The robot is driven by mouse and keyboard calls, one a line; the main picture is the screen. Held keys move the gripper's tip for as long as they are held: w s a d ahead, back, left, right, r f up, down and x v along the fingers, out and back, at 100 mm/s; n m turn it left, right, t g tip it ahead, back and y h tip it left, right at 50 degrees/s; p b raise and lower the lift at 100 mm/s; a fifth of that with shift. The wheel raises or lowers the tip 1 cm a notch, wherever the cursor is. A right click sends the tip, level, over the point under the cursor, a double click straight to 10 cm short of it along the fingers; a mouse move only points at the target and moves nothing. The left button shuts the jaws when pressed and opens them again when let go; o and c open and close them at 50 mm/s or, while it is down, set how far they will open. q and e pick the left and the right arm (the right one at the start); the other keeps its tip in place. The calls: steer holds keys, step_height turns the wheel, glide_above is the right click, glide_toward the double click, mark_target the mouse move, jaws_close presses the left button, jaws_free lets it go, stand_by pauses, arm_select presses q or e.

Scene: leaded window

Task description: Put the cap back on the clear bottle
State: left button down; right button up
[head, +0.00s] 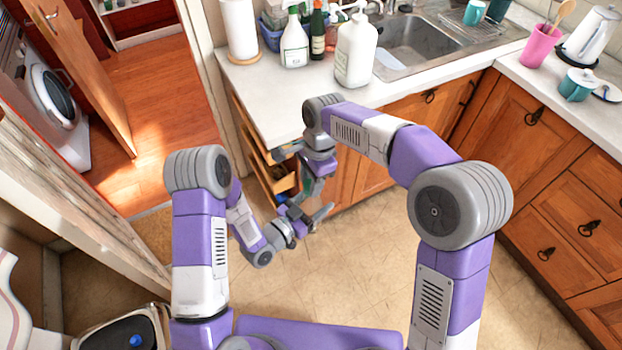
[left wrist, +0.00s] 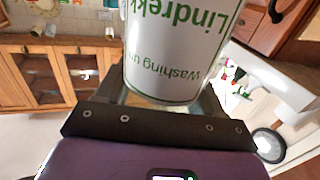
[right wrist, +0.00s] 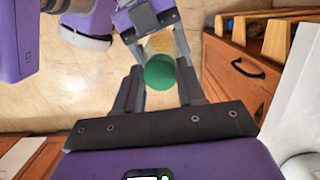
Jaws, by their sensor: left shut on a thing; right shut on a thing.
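My left gripper (head: 308,216) is shut on the clear bottle (left wrist: 175,50). The bottle fills the upper middle of the left wrist view, with a white label and green lettering; its upper part runs out of the picture. My right gripper (right wrist: 160,88) is shut on the round green cap (right wrist: 160,72), held between its fingertips. In the right wrist view, the left gripper (right wrist: 145,22) is just beyond the cap, with a yellowish area (right wrist: 160,44) between. I cannot tell whether cap and bottle touch. In the head view, both grippers are close together and the cap is not clear.
Both grippers are over the tiled floor (head: 370,250), in front of open drawers (head: 283,180). The worktop (head: 262,100) above holds a paper roll (head: 239,30), a white pump bottle (head: 356,50) and other bottles beside the sink (head: 410,40). Wooden cupboards (head: 560,190) stand at right.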

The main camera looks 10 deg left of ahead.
steer(key=m+t, duration=0.1)
steer(key=m, duration=0.5)
steer(key=shift+m, duration=0.4)
steer(key=m, duration=0.4)
steer(key=shift+a+t, duration=0.1)
steer(key=shift+t, duration=0.2)
steer(key=m, duration=0.4)
steer(key=shift+t, duration=0.3)
steer(key=m, duration=0.4)
steer(key=shift+s+f+m+h, duration=0.15)
steer(key=shift+f+m+h, duration=0.15)
steer(key=shift+d+f+m, duration=0.2)
steer(key=shift+f+m, duration=0.05)
steer(key=shift+m, duration=0.85)
steer(key=m, duration=0.1)
steer(key=d+m+h, duration=0.1)
steer(key=shift+f+m, duration=0.1)
steer(key=shift+m, duration=0.3)
steer(key=shift+d+m, duration=0.15)
steer(key=shift+m, duration=0.65)
steer(key=shift+a+r+m, duration=0.25)
steer(key=shift+r+m, duration=0.05)
steer(key=shift+m, duration=0.1)
steer(key=shift+a+r, duration=0.2)
steer(key=shift+a, duration=0.15)
